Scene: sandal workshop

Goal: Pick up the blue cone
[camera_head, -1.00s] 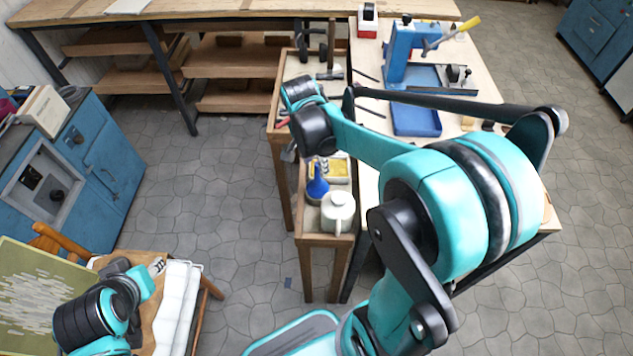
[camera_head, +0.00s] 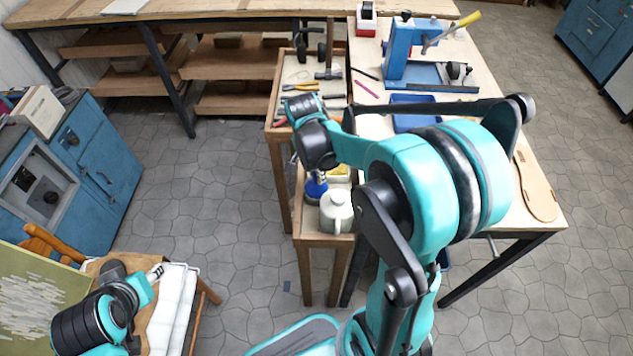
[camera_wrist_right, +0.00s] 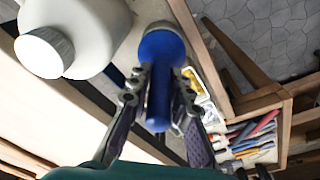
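The blue cone (camera_head: 315,190) stands on the low wooden side shelf, left of the white jug-like container (camera_head: 336,211). In the right wrist view the cone (camera_wrist_right: 160,62) has its narrow end toward the camera and its wide base farther off. My right gripper (camera_head: 319,177) reaches down over the cone and partly hides it. In the wrist view the right gripper's fingers (camera_wrist_right: 160,86) are open, one on each side of the cone's narrow part, with slim gaps showing. My left gripper (camera_head: 157,272) is far away at the lower left; its finger opening is too small to judge.
The white container (camera_wrist_right: 75,35) is close beside the right gripper. A yellow item (camera_head: 339,172) lies behind the cone. The upper tray holds tools, including a hammer (camera_head: 330,75). The workbench (camera_head: 497,215) stands to the right. A wooden rim (camera_wrist_right: 222,95) borders the shelf.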

